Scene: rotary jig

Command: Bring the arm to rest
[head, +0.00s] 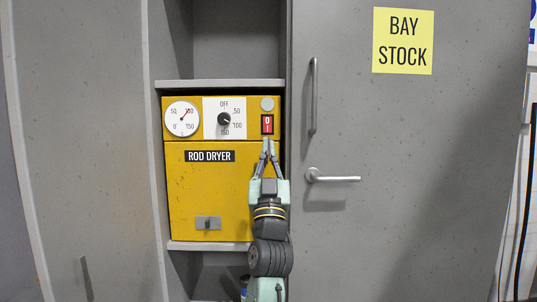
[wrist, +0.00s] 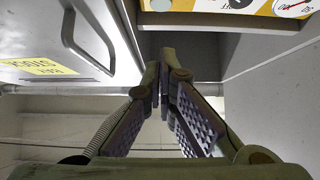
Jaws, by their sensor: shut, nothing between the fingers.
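My gripper (head: 268,145) is shut with nothing between its fingers. In the head view its fingertips point up, just below the red rocker switch (head: 267,124) on the yellow rod dryer (head: 190,190). I cannot tell whether they touch the dryer's front. My arm comes up from the bottom of the picture. In the wrist view the gripper (wrist: 163,70) fills the middle, its fingertips together, with part of the dryer's panel (wrist: 215,12) at the top.
The dryer stands on a shelf in a grey cabinet. To the right is a grey door (head: 420,200) with a vertical handle (head: 313,95), a lever handle (head: 335,178) beside my gripper, and a yellow "BAY STOCK" sign (head: 403,40). A dial (head: 182,118) and knob (head: 224,119) sit on the dryer.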

